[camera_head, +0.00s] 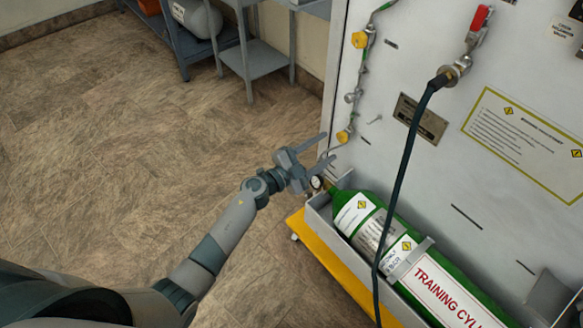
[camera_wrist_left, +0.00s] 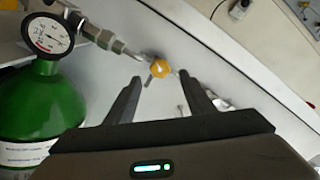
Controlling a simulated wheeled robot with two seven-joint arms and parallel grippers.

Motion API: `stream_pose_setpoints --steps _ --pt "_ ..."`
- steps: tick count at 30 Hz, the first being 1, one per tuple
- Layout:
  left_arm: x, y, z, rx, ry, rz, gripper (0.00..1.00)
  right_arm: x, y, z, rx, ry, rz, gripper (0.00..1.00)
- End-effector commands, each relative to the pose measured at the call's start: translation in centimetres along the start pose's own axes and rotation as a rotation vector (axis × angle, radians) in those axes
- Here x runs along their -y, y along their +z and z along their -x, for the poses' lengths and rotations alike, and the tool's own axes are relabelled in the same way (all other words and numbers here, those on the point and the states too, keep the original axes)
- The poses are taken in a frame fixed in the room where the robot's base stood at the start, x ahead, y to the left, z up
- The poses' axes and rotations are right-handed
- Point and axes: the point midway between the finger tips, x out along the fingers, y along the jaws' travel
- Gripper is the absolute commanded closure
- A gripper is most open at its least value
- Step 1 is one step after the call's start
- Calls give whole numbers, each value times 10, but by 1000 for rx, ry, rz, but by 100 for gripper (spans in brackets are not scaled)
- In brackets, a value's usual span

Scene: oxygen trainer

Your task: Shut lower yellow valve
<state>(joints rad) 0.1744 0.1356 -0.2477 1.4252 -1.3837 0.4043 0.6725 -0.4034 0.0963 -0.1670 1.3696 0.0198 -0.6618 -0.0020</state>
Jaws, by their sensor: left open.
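The lower yellow valve (camera_head: 343,136) is a small yellow knob on the pipe near the left edge of the upright panel. In the left wrist view, the valve (camera_wrist_left: 159,68) shows beyond and between the two fingers, with a short lever pointing down-left. My left gripper (camera_head: 324,153) is open and empty, its fingers reaching toward the panel just below and left of the valve. The gripper also shows in the left wrist view (camera_wrist_left: 162,84). I see a gap between the fingers and the valve, with no clear contact. My right gripper is in neither view.
A green training cylinder (camera_head: 365,215) with a pressure gauge (camera_wrist_left: 47,35) lies in a tray close below the gripper. An upper yellow valve (camera_head: 360,40) sits higher on the pipe. A dark hose (camera_head: 407,150) hangs across the panel (camera_head: 400,75). Open floor lies left.

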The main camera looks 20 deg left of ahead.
Motion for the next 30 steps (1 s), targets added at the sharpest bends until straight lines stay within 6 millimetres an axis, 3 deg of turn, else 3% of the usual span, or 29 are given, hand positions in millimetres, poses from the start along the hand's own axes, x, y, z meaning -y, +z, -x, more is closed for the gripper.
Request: stream_pose_setpoints --steps 9,15,21,30 --pt "-1 0 67 1 4 -2 51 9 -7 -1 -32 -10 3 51" --pt "-2 1 101 1 3 0 51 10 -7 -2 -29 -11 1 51" --pt "-1 0 119 0 1 0 51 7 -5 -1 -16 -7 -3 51" --pt "0 0 122 0 1 0 51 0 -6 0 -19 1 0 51"
